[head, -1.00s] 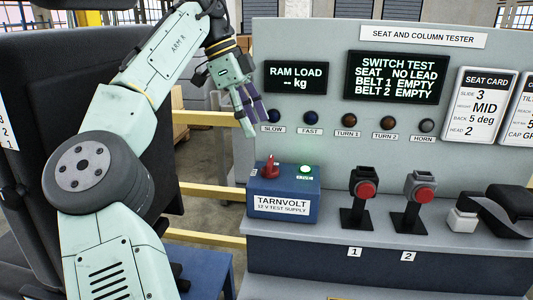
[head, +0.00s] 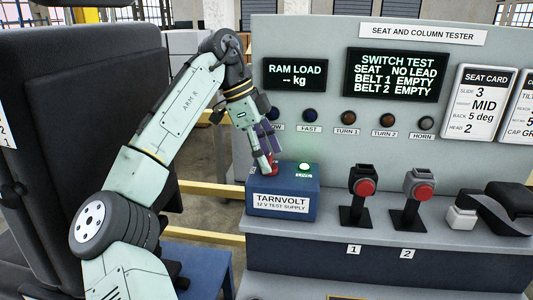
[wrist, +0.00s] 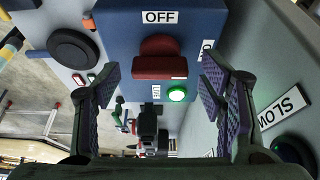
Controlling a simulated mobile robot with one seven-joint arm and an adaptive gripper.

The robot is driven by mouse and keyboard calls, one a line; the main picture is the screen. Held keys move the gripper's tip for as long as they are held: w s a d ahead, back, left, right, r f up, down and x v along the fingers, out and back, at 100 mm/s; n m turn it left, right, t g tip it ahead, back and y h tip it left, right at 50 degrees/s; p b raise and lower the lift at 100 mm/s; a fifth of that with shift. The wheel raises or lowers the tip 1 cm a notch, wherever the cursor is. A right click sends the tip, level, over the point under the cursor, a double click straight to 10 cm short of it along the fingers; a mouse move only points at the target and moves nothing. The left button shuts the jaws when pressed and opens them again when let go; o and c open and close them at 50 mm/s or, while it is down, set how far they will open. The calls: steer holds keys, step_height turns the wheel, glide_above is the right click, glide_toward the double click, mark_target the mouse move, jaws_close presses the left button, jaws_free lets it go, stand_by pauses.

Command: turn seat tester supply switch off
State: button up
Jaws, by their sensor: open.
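The blue Tarnvolt 12 V test supply box (head: 283,207) stands on the left end of the tester's shelf. Its red rotary switch (wrist: 158,65) lies crosswise in the wrist view, a white mark at its right end. The OFF label (wrist: 160,17) is above it; another label right of it is partly hidden. The green LIVE lamp (wrist: 177,94) is lit. My gripper (wrist: 160,82) is open, its fingers on either side of the switch, with no clear contact. In the head view my gripper (head: 267,163) is over the box and partly hides the switch.
The tester panel (head: 340,150) rises behind the box, with a row of lamps above. Two stands with red buttons (head: 365,188) are on the shelf to the right. A dark seat (head: 60,120) is at the left, beside my arm.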

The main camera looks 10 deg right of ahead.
steer(key=shift+c, duration=0.6)
steer(key=c, duration=1)
steer(key=shift+c, duration=0.2)
steer(key=shift+n, duration=0.3)
steer(key=n+t, duration=0.1)
steer(key=n, duration=0.2)
steer(key=shift+s+n+t+h, duration=0.15)
steer(key=shift+n+t+h, duration=0.15)
steer(key=shift+n+t, duration=0.1)
steer(key=n, duration=0.2)
steer(key=n+t, duration=0.1)
steer(key=n, duration=0.1)
steer(key=shift+s+t, duration=0.1)
steer(key=shift+t, duration=0.2)
steer(key=n, duration=0.2)
steer(key=n+t+y, duration=0.1)
steer(key=n, duration=0.2)
steer(key=shift+t, duration=0.3)
steer(key=shift+s+d+n+t+y, duration=0.15)
steer(key=shift+n+y, duration=0.3)
steer(key=shift+n, duration=0.7)
steer(key=shift+a+n+t+y, duration=0.1)
steer(key=shift+n+t+y, duration=0.25)
steer(key=shift+n, duration=0.8)
